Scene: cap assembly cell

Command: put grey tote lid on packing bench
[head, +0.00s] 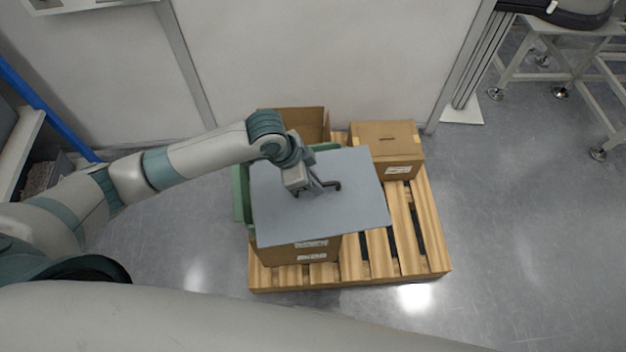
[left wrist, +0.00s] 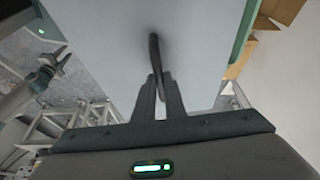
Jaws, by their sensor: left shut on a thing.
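The grey tote lid (head: 350,210) is a flat panel with a dark handle. It lies over a green tote and a cardboard box on a pallet in the head view. My left gripper (head: 318,188) is above the lid, shut on its dark handle. In the left wrist view, the two fingers of my left gripper (left wrist: 160,92) close around the handle (left wrist: 154,55), with the grey lid (left wrist: 110,45) filling the space behind. I cannot tell if the lid touches what is under it. The packing bench cannot be made out for sure.
The wooden pallet (head: 432,240) carries the green tote (head: 240,195), an open cardboard box (head: 300,120) and a closed carton (head: 385,140). A pale wall stands behind. A metal-framed stand (head: 575,65) is at top right. Floor to the right of the pallet is clear.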

